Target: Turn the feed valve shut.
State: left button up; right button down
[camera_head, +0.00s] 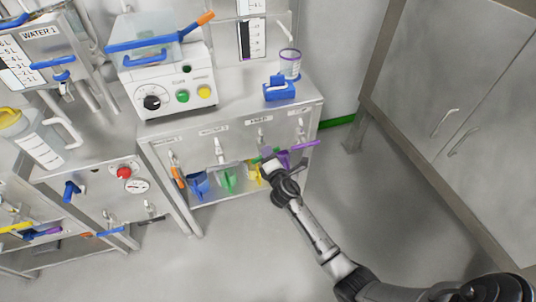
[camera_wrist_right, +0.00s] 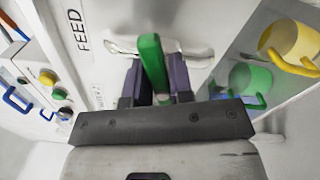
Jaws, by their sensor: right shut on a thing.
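The feed valve has a green lever (camera_wrist_right: 152,62) in the right wrist view, beside a panel lettered FEED. A pale metal pipe (camera_wrist_right: 190,50) runs behind the lever, and the lever looks crosswise to it in this view. My right gripper (camera_wrist_right: 153,90) is shut on the green lever, with one dark finger on each side. My left gripper is out of view.
Below the panel hang or stand a blue mug (camera_head: 198,184), a green mug (camera_head: 227,179) and a yellow mug (camera_head: 252,171). A purple lever (camera_head: 305,145) is just right of my gripper, and an orange one (camera_head: 178,178) is at the left. The floor at right is clear.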

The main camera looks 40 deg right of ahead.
jog(key=m, duration=0.3)
jog(key=shift+f, duration=0.15)
jog(key=shift+m, duration=0.7)
jog(key=c, duration=1.1)
grip_release()
jog(key=shift+s, duration=0.15)
